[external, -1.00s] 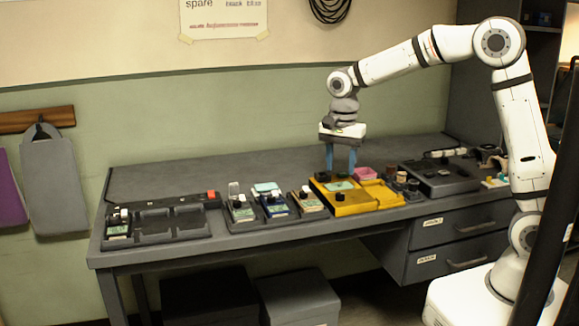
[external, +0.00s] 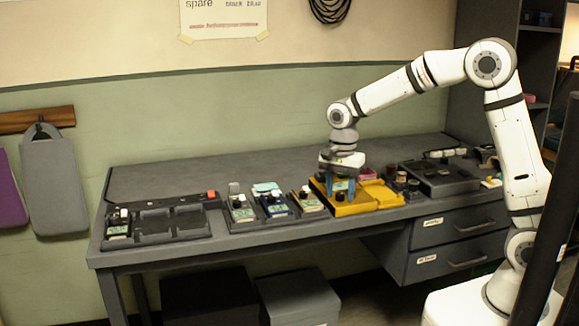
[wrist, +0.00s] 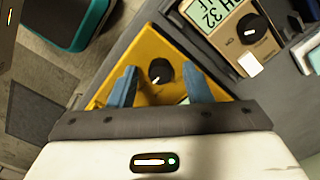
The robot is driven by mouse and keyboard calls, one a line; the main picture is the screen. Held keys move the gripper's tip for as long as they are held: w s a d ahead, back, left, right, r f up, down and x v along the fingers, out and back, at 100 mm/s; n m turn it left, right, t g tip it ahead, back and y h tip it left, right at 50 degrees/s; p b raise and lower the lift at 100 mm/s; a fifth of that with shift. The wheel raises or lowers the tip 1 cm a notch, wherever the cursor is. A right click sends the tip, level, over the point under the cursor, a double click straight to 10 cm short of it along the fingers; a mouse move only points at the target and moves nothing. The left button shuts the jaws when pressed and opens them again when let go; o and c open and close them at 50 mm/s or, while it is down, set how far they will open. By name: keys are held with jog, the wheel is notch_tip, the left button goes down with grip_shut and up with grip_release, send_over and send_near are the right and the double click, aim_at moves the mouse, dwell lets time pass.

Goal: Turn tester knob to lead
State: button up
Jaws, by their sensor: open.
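The yellow tester (external: 368,203) sits on the bench near its front edge. Its black knob (wrist: 160,72) has a white pointer mark and shows in the wrist view between my blue fingers. My gripper (wrist: 158,69) is open, with one finger on each side of the knob and visible gaps to both. In the external view my gripper (external: 341,189) points down, low over the tester's left part. The tester's display is mostly hidden in the wrist view, and no position labels around the knob are readable.
Several small meters with knobs, one of them blue (external: 274,206), stand just left of the tester. A dark tray (external: 185,224) lies further left. A dark box (external: 440,181) and small round pots are to the right. The bench's back is clear.

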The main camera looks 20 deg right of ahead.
aim_at(341, 194)
jog(key=shift+c, duration=0.5)
grip_shut()
jog(key=shift+n+p, duration=0.3)
jog(key=shift+n, duration=0.3)
jog(key=shift+o, duration=0.5)
grip_release()
jog(key=shift+r, duration=0.1)
notch_tip(341, 194, up, 8)
jog(key=shift+f+p, duration=0.2)
jog(key=shift+p, duration=0.4)
